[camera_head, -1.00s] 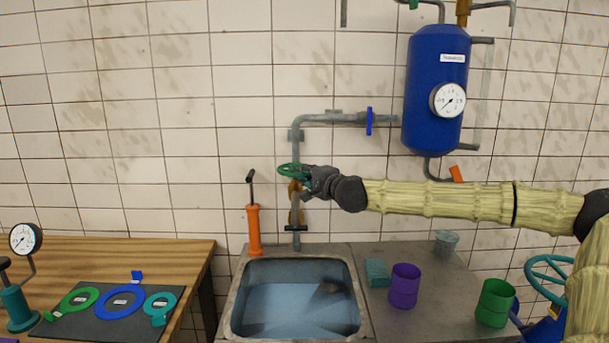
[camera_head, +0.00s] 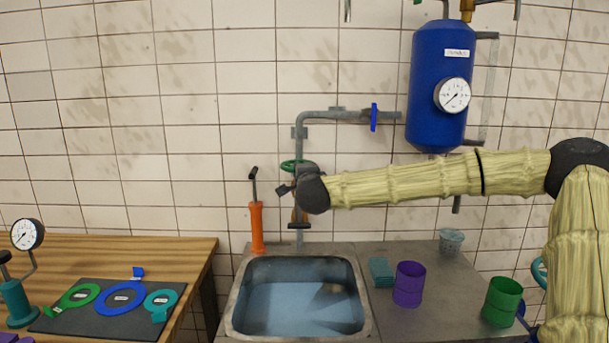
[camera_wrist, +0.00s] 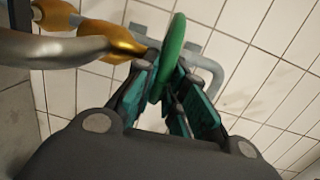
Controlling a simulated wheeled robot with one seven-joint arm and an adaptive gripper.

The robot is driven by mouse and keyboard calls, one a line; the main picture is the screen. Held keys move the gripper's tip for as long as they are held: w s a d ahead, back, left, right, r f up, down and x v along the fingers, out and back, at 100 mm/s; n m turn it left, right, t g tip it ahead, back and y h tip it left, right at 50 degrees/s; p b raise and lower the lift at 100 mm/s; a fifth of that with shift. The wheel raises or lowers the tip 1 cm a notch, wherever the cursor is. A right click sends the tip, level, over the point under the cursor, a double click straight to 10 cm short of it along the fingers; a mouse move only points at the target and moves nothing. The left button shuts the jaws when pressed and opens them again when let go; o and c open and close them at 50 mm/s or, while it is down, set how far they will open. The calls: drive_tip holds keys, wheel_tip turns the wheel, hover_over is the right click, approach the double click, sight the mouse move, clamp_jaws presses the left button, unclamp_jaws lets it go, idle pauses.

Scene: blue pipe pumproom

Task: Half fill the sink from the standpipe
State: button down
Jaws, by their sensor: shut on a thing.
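The standpipe (camera_head: 299,148) rises behind the sink against the tiled wall. Its green handwheel (camera_head: 292,165) sits above the brass valve body, which shows in the wrist view (camera_wrist: 112,35). My gripper (camera_head: 291,187) is at the handwheel, and in the wrist view its teal-padded fingers (camera_wrist: 165,88) are shut on the rim of the green wheel (camera_wrist: 172,55). The sink (camera_head: 299,261) holds bluish water (camera_head: 300,305); its exact level is hard to judge. My gripper and wrist partly hide the valve and spout.
An orange hand pump (camera_head: 256,228) stands at the sink's back left. A teal sponge-like block (camera_head: 381,272), purple cup (camera_head: 409,284), green cup (camera_head: 502,302) and grey bucket (camera_head: 451,241) stand right. A blue tank (camera_head: 438,90) hangs above my arm. Gaskets lie on the left bench.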

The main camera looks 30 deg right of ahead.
drive_tip(key=shift+w+a+m+g+h, duration=0.1)
drive_tip(key=shift+a+m+g+h, duration=0.3)
drive_tip(key=shift+h, duration=0.3)
drive_tip(key=shift+m+h+b, duration=0.35)
drive_tip(key=shift+m+h, duration=0.05)
drive_tip(key=c, duration=1.5)
unclamp_jaws()
drive_tip(key=shift+w, duration=0.1)
drive_tip(key=v, duration=1.2)
drive_tip(key=shift+r, duration=0.1)
